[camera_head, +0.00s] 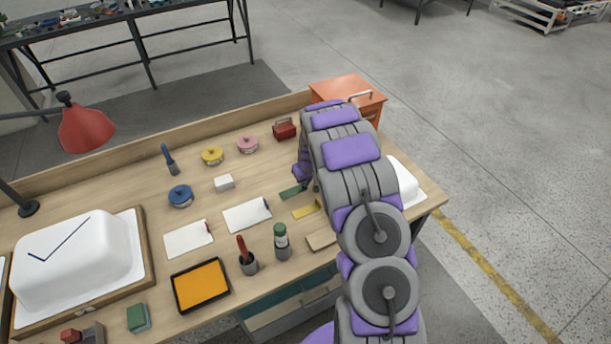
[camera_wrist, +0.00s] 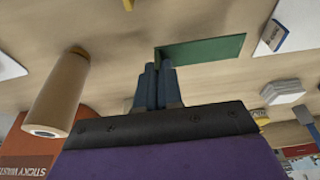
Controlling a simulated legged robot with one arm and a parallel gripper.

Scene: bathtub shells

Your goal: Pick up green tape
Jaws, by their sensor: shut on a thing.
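The green tape shows as a flat green strip (camera_wrist: 203,50) in the wrist view, just past my fingertips. In the head view it is the small green strip (camera_head: 291,192) beside my arm, over the right part of the workbench. My gripper (camera_wrist: 159,66) has its two blue-grey fingers close together, shut on the near left end of the strip. In the head view my arm hides the fingertips. I cannot tell whether the strip is clear of the bench top.
A yellow strip (camera_head: 305,211) lies close by on the workbench (camera_head: 330,262). A tan cylinder (camera_wrist: 58,95) is left of my fingers. A white shell (camera_head: 75,255) sits far left.

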